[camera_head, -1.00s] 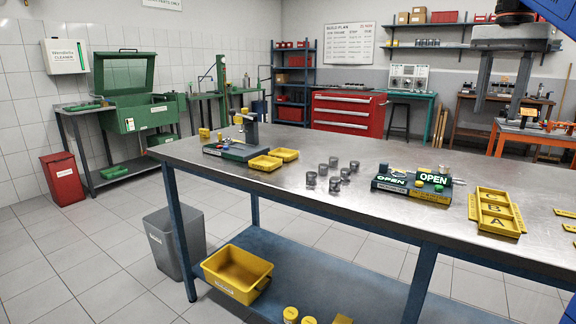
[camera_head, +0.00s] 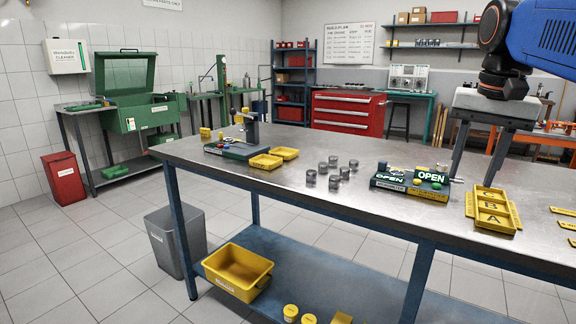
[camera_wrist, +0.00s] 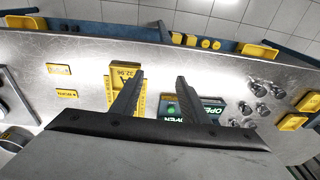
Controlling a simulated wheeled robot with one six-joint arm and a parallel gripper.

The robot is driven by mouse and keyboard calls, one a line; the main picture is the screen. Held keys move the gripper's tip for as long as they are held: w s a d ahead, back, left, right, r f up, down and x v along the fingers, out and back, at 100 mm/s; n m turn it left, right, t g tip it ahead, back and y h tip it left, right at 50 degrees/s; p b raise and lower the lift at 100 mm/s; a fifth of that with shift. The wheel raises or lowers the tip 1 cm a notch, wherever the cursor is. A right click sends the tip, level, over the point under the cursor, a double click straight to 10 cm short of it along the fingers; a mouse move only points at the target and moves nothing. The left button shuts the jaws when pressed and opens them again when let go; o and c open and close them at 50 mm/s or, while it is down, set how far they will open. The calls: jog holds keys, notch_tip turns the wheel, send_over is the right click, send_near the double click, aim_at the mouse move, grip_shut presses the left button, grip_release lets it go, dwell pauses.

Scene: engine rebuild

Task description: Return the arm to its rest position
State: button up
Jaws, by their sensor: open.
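My gripper (camera_head: 479,158) hangs above the right part of the metal workbench (camera_head: 300,203), its two fingers pointing down, open and apart with nothing between them. In the wrist view my gripper (camera_wrist: 158,92) also shows two spread fingers over the bench. The yellow A/B/C tray (camera_head: 493,212) lies below and right of the fingers in the head view. The green-labelled OPEN fixture (camera_head: 412,185) sits left of them. My blue arm comes in from the upper right.
Several dark metal cylinders (camera_head: 334,169) stand mid-bench. Two small yellow trays (camera_head: 266,161) and a gauge stand (camera_head: 232,148) are farther left. A yellow bin (camera_head: 238,270) is on the lower shelf. A red tool chest (camera_head: 348,112) stands behind. Air above the bench's left half is clear.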

jog(key=s+a+f+n+t, duration=0.1)
jog(key=s+f, duration=0.3)
jog(key=f, duration=0.5)
jog(key=s+a+f+n+t, duration=0.1)
jog(key=s+a+f+n, duration=0.2)
jog(key=f, duration=0.7)
jog(key=s+a+f+n+t, duration=0.1)
jog(key=s+a+f+n, duration=0.1)
jog(key=s+f, duration=0.4)
notch_tip(320, 180, down, 4)
jog(key=shift+s+a+r+n, duration=0.25)
jog(key=shift+s+a+n, duration=0.15)
jog(key=shift+a, duration=0.15)
